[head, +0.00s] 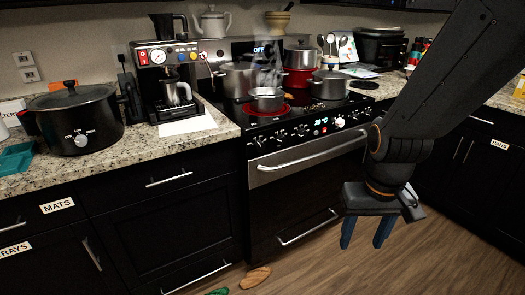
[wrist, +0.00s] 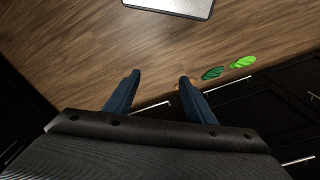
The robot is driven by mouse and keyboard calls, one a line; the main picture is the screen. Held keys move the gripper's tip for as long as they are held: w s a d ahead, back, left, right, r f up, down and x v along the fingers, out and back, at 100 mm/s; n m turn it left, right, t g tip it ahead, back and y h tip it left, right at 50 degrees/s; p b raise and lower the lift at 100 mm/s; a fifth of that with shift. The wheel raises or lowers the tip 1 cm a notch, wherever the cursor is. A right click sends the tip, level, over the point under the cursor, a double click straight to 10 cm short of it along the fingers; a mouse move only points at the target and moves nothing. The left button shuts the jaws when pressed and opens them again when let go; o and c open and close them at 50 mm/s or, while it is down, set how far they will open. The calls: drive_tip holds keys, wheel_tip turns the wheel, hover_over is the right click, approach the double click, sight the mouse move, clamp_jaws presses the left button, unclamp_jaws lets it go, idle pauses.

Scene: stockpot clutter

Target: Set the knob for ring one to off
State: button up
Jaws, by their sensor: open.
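The black stove (head: 310,190) stands in the middle of the head view. The knob labels are too small to read, so I cannot tell which knob is for ring one. The front left ring (head: 250,109) glows red under a small steaming saucepan (head: 267,97). My gripper (head: 366,233) hangs over the floor in front of the stove, lower than the knobs and apart from them. Its blue fingers (wrist: 158,78) are open and empty, pointing down.
Several pots, including a large stockpot (head: 240,77), crowd the cooktop. The oven handle (head: 305,152) juts out below the knobs. A slow cooker (head: 75,117) and an espresso machine (head: 168,75) stand on the left counter. Slippers (head: 255,277) lie on the otherwise mostly clear floor.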

drive_tip(key=w+a+f+n+t+b, duration=0.1)
drive_tip(key=w+f+t+b, duration=0.1)
drive_tip(key=w, duration=0.6)
drive_tip(key=w+f+n+t+b, duration=0.1)
drive_tip(key=w+f+t+b, duration=0.15)
drive_tip(key=w, duration=0.55)
drive_tip(key=n+t+y+b, duration=0.7)
drive_tip(key=n+t+y, duration=0.15)
drive_tip(key=y, duration=0.25)
approach(261, 148)
drive_tip(key=w, duration=0.1)
drive_tip(key=shift+m, duration=0.45)
drive_tip(key=x, duration=0.7)
drive_tip(key=shift+a, duration=0.3)
drive_tip(key=c, duration=1)
